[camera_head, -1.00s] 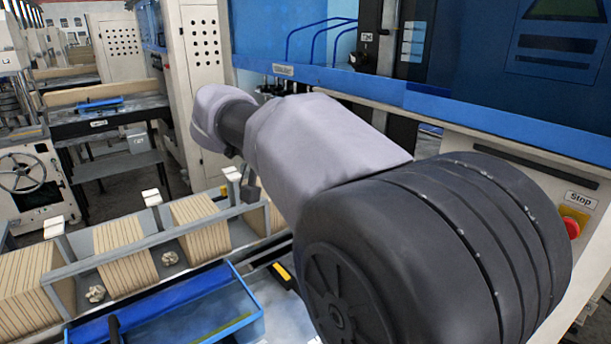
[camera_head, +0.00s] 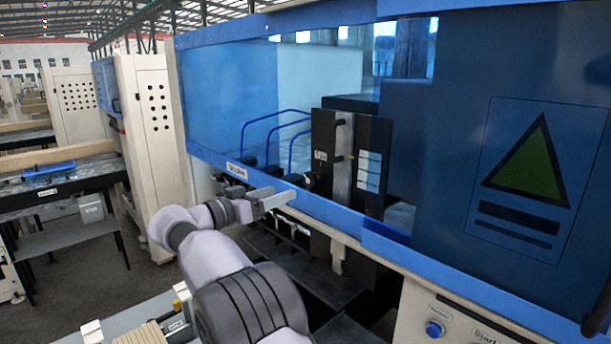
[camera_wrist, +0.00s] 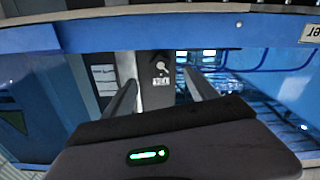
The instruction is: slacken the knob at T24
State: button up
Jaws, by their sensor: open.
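My gripper (camera_head: 281,196) is open and empty, reaching toward the blue-framed opening of the machine in the head view. In the wrist view my gripper (camera_wrist: 162,78) shows its two fingers apart. The label's print is too small to read surely as T24. In the head view the dark post (camera_head: 325,145) carries a small label (camera_head: 320,155). No contact with the post shows.
A blue rail (camera_head: 330,210) runs along the front of the opening, close to my gripper. Blue hoses (camera_head: 270,130) arch inside, left of the post. A large blue panel (camera_head: 500,130) closes off the right side. A control panel with a blue button (camera_head: 433,329) is lower right.

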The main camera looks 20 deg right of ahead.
aim_at(309, 183)
jog(key=p+x, duration=0.1)
jog(key=x, duration=0.2)
jog(key=p+x, duration=0.1)
jog(key=x, duration=0.3)
jog(key=shift+d+r, duration=0.1)
jog(key=shift+r, duration=0.1)
jog(key=shift+d+r, duration=0.1)
jog(key=shift+d, duration=0.25)
jog(key=shift+w+d+f+p, duration=0.35)
jog(key=shift+w+d, duration=0.2)
jog(key=shift+d, duration=0.1)
jog(key=shift+s+a+r, duration=0.15)
jog(key=shift+s, duration=0.1)
jog(key=c, duration=1.4)
jog(key=shift+n+b, duration=0.9)
jog(key=shift+b, duration=0.1)
jog(key=shift+n, duration=0.7)
jog(key=o, duration=1.4)
